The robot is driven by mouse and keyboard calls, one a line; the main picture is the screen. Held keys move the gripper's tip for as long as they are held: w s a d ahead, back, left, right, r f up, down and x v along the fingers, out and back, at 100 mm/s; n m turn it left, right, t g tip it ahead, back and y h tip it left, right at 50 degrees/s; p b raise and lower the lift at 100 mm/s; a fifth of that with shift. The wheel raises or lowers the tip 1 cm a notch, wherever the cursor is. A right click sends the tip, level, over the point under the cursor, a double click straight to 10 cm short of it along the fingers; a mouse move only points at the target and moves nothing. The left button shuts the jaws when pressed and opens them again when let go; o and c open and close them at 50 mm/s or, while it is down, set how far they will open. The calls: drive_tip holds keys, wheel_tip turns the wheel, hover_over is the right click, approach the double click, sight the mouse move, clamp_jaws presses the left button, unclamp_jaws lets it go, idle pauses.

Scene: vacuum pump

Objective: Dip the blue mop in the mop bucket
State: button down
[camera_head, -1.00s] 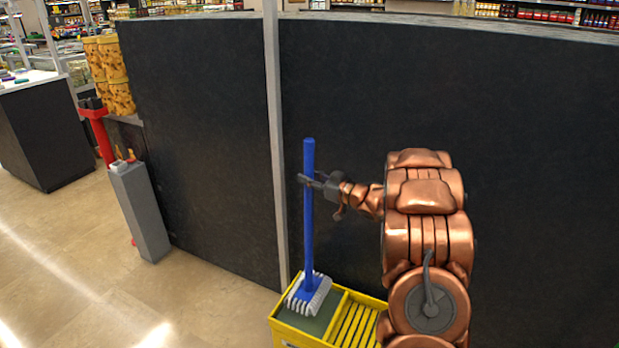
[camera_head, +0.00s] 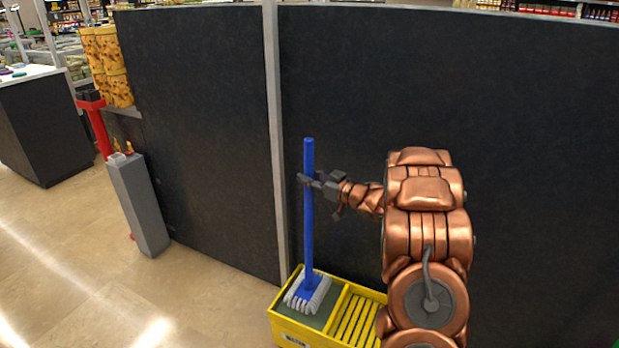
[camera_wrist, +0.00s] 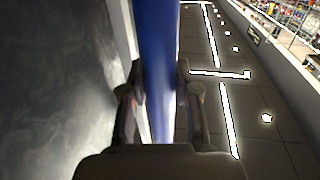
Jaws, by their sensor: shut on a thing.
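The blue mop (camera_head: 309,215) stands nearly upright, its blue handle rising above my gripper. Its grey-white head is over the left compartment of the yellow mop bucket (camera_head: 300,329), within the outline of the dark green surface there. I cannot tell whether the head touches that surface. My gripper (camera_head: 309,181) is shut on the upper part of the handle. In the wrist view the blue handle (camera_wrist: 157,70) runs between the two fingers of my gripper (camera_wrist: 160,95).
A dark wall (camera_head: 200,130) with a pale vertical post (camera_head: 274,130) stands close behind the mop and bucket. A grey box-like post (camera_head: 139,205) and a red stand (camera_head: 97,128) are at the left. Tiled floor (camera_head: 150,290) is clear left of the bucket.

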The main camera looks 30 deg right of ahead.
sight(312, 199)
drive_tip(key=shift+f+b, duration=1.05)
drive_tip(key=shift+f, duration=2.3)
drive_tip(key=shift+a+f, duration=0.1)
drive_tip(key=shift+f, duration=0.3)
idle(1.2)
drive_tip(key=shift+r, duration=0.1)
drive_tip(key=shift+r+p, duration=2.55)
drive_tip(key=shift+r, duration=1.2)
drive_tip(key=shift+f, duration=0.15)
